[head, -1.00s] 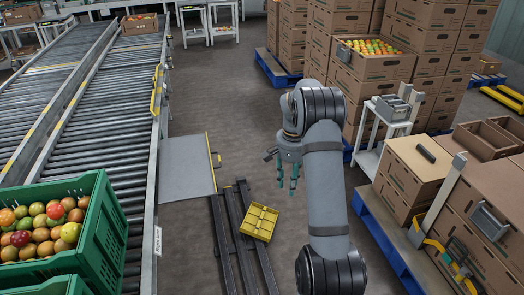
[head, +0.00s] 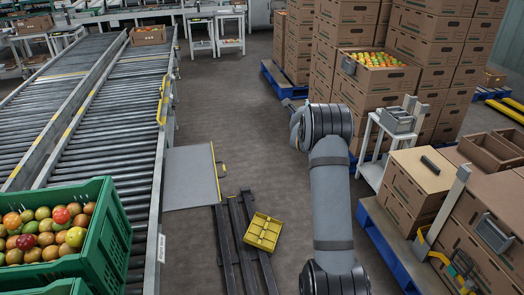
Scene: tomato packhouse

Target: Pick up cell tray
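The cell tray (head: 263,232) is a small yellow open tray with dividers. It sits low, over or beside the dark parallel rails near the lower middle of the head view. No contents show in it. My arm stands to its right, with its upper links raised. My gripper is hidden behind the arm in this frame, so its fingers do not show.
A roller conveyor (head: 110,115) runs along the left, with a green crate (head: 112,235) of tomatoes at its front. A grey plate (head: 190,178) juts from its side. Stacked cartons (head: 415,185) on blue pallets (head: 393,250) stand at the right. The middle floor is clear.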

